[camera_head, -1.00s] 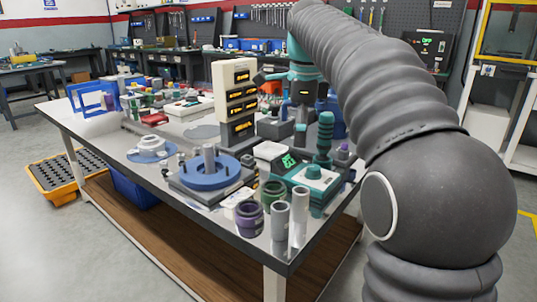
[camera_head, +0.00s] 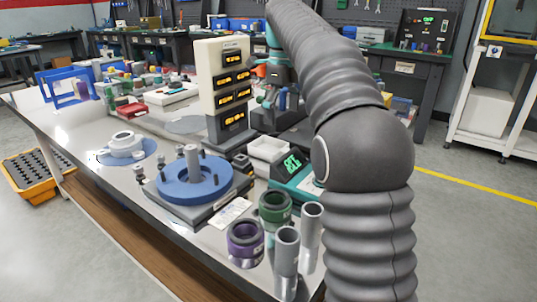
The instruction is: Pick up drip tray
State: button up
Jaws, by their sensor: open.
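A small white open tray (camera_head: 268,149), which may be the drip tray, sits on the bench behind the teal device with a green display. It looks empty. My arm comes in from the right and reaches over the bench. My gripper (camera_head: 263,83) is small and partly lost among the things behind it, near the top right of the drawer tower. It is open, above and beyond the white tray and apart from it. Its fingertips are hard to make out.
A blue round fixture (camera_head: 193,182), purple ring (camera_head: 245,243), green ring (camera_head: 275,207) and two grey cylinders (camera_head: 287,252) crowd the near bench end. A yellow grid-topped pallet (camera_head: 28,178) lies on the floor at left.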

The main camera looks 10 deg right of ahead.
send_over(286, 150)
jog(key=f, duration=0.2)
jog(key=f+b, duration=0.1)
jog(key=f, duration=0.1)
jog(key=shift+w+a, duration=0.25)
jog(key=shift+a, duration=0.15)
jog(key=shift+s+d+f+b, duration=0.15)
jog(key=shift+f+b, duration=0.1)
jog(key=shift+f, duration=0.65)
jog(key=shift+w+d+f+b, duration=0.1)
jog(key=shift+f+b, duration=0.15)
jog(key=shift+f, duration=0.6)
jog(key=shift+s+d+f+b, duration=0.15)
jog(key=shift+f+b, duration=0.1)
jog(key=shift+f, duration=0.65)
jog(key=c, duration=1.1)
